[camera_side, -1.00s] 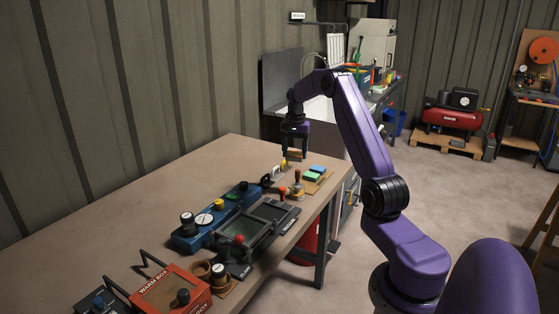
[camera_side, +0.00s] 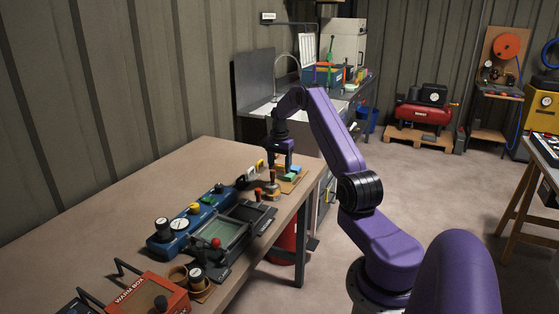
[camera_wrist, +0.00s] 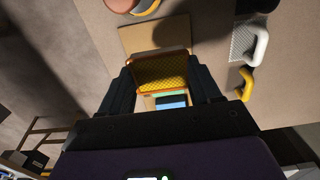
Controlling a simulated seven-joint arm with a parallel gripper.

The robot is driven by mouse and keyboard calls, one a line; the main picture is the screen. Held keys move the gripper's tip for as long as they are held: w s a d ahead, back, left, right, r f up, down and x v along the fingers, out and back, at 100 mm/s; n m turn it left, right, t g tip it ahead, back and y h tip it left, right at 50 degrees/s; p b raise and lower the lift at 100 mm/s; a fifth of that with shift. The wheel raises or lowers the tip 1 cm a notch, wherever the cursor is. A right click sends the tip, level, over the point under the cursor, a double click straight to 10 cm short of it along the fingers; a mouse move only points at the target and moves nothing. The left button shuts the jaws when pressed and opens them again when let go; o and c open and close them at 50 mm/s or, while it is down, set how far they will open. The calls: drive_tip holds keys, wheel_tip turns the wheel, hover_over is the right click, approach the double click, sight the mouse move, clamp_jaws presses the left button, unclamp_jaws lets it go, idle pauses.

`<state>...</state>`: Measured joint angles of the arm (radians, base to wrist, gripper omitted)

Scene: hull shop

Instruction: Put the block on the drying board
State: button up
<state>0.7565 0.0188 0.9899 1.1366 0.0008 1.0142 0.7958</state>
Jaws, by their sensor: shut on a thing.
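My gripper (camera_side: 280,163) is low over the far right part of the bench. In the wrist view its two dark fingers (camera_wrist: 162,78) are shut on a block (camera_wrist: 162,68) with a yellow textured face and an orange rim. The tan drying board (camera_wrist: 150,38) shows beyond and beneath the block; in the side view its edge (camera_side: 290,186) shows near the bench's right edge. A green block (camera_wrist: 148,103) and a blue block (camera_wrist: 171,101) are visible past the held block. I cannot tell whether the held block touches the board.
Nearer on the bench are a blue unit with knobs (camera_side: 190,225), dark trays (camera_side: 225,237) and an orange warm box (camera_side: 148,296). The bench's left side is clear.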

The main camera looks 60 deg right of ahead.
drive_tip(key=shift+f, duration=2.45)
drive_tip(key=shift+f, duration=0.5)
drive_tip(key=o, duration=1)
drive_tip(key=shift+o, duration=0.2)
drive_tip(key=shift+r, duration=0.1)
